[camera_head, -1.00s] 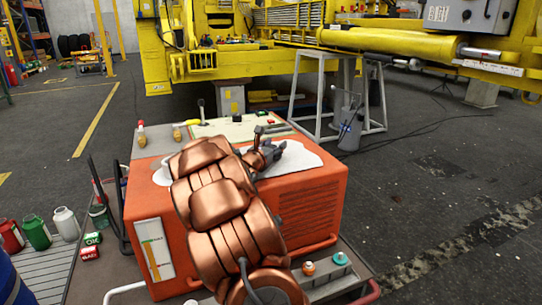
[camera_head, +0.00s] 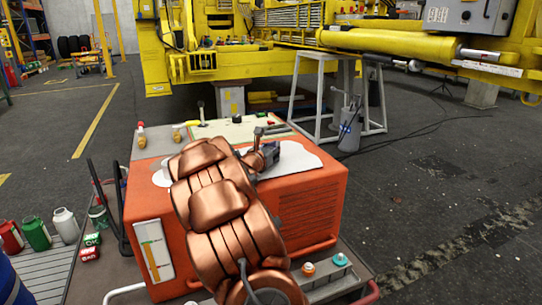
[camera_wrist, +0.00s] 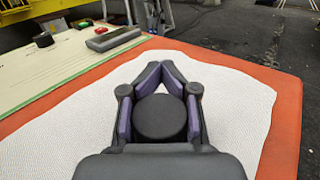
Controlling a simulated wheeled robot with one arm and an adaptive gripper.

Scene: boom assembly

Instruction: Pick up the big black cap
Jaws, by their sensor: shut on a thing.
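The big black cap (camera_wrist: 160,117) is a dark round disc in the wrist view, over the white cloth (camera_wrist: 232,110) on the orange box. My gripper (camera_wrist: 160,72) surrounds it, with the fingers along its two sides and the tips close together beyond it. It is shut on the cap. I cannot tell whether the cap is lifted off the cloth. In the head view my gripper (camera_head: 268,152) is small above the box top, and my copper-coloured arm hides part of it; the cap cannot be made out there.
A pale green board (camera_wrist: 60,65) holds a small black cylinder (camera_wrist: 43,40) and a grey block (camera_wrist: 112,38). The orange box (camera_head: 300,215) stands on a cart. Colored bottles (camera_head: 37,233) stand at the left.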

